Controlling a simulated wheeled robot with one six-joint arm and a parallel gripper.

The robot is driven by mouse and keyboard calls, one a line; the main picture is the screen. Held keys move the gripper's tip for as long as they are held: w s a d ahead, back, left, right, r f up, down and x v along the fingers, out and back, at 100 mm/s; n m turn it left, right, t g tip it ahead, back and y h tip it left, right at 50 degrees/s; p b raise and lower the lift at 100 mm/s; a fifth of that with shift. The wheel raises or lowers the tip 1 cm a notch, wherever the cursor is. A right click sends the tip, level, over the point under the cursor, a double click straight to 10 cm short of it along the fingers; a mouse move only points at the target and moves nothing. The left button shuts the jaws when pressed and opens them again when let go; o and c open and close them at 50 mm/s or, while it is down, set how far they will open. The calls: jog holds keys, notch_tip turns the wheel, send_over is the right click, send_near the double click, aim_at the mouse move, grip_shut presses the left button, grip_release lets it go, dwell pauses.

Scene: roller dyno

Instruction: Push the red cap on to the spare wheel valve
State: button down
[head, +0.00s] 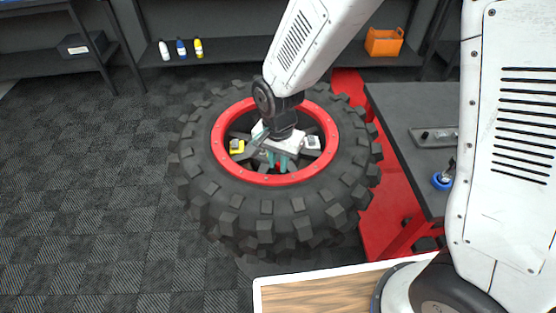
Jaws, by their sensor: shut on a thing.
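The spare wheel lies flat, with a chunky black tyre (205,190) and a red rim (222,155) around dark spokes. My gripper (277,162) reaches down inside the red rim, over the near part of the wheel's middle. Its teal fingers are shut on a small red thing between their tips, which I take for the red cap (278,166); it is mostly hidden by the fingers. The valve cannot be made out; my gripper and the spokes cover that area. I cannot tell whether the cap touches the valve.
A dark bench (405,105) on a red base stands to the right, holding a grey tray (432,138) and a blue round item (441,181). Shelves at the back hold several bottles and an orange bin (384,42). The checkered floor (90,200) at left is clear.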

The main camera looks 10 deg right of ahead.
jog(key=shift+r, duration=1.95)
jog(key=shift+r, duration=0.2)
jog(key=shift+f, duration=0.15)
jog(key=shift+f, duration=1.35)
jog(key=shift+f, duration=0.75)
jog(key=shift+s+f, duration=0.1)
jog(key=shift+f, duration=0.2)
